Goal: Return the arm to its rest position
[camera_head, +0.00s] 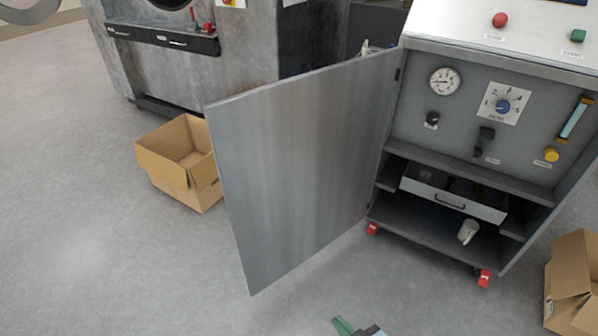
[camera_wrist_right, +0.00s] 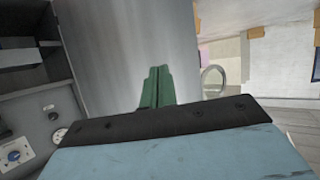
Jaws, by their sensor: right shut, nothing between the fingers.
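My right gripper (camera_head: 343,326) shows at the bottom edge of the head view, with only its green fingertips and a bit of its body in frame. In the right wrist view its green fingers (camera_wrist_right: 157,88) are together, with nothing between them. It is apart from the cabinet and in front of the open grey door (camera_head: 310,160). The door also fills the middle of the right wrist view (camera_wrist_right: 120,45). My left gripper is in neither view.
The grey cabinet (camera_head: 465,155) stands at the right, with a gauge, knobs and a drawer (camera_head: 455,200). One cardboard box (camera_head: 205,185) is left of the door and another (camera_head: 572,275) is at the lower right. A large grey machine (camera_head: 240,50) stands behind. Floor at left is clear.

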